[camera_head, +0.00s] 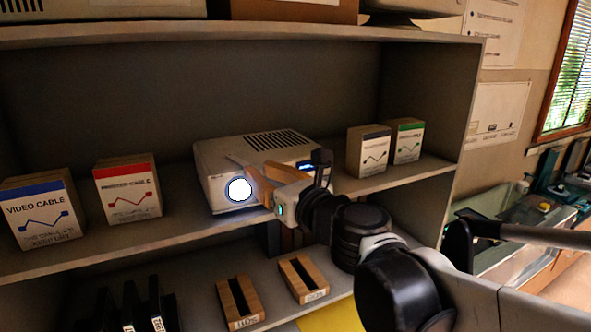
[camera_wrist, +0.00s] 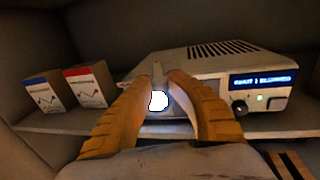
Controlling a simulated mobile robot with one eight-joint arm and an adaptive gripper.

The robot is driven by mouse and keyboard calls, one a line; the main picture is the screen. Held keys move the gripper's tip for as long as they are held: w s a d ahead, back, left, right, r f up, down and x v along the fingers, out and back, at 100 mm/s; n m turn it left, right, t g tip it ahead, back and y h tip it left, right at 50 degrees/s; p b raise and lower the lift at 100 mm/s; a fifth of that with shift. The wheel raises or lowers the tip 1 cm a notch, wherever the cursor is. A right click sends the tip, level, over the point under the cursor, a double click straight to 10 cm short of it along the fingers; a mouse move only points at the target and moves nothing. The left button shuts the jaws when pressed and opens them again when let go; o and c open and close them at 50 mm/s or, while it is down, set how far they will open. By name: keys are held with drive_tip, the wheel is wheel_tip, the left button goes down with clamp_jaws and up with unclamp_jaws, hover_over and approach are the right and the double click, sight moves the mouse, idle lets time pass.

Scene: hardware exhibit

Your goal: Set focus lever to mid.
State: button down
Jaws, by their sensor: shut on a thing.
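A pale grey projector (camera_head: 215,165) stands on the middle shelf, and it also shows in the wrist view (camera_wrist: 210,62). Its round lens glows white (camera_head: 239,189), and its vents are on top. My gripper (camera_head: 249,172) reaches its front from the right. In the wrist view, my gripper's (camera_wrist: 161,78) orange fingers are closed around a small grey upright piece, apparently the focus lever (camera_wrist: 158,70), just above the glowing lens. The fingers hide the lever's lower part and any position marks. In the head view the lever cannot be made out.
Boxes labelled video cable (camera_head: 42,215) and printer cable (camera_head: 128,190) stand at left on the shelf. Two smaller boxes (camera_head: 368,152) stand right of the projector. A blue display (camera_wrist: 262,80) and dark knob (camera_wrist: 239,107) are right of my fingers. Wooden slotted blocks (camera_head: 240,302) lie below.

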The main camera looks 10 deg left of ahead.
drive_tip(key=shift+s+a+b, duration=0.15)
drive_tip(key=shift+s+a, duration=0.35)
drive_tip(key=shift+a, duration=0.15)
drive_tip(key=shift+s+a+b, duration=0.15)
drive_tip(key=shift+s+a, duration=0.3)
drive_tip(key=shift+a, duration=0.2)
drive_tip(key=shift+s, duration=0.15)
drive_tip(key=c, duration=1.5)
unclamp_jaws()
drive_tip(key=shift+a, duration=0.1)
drive_tip(key=v, duration=1.2)
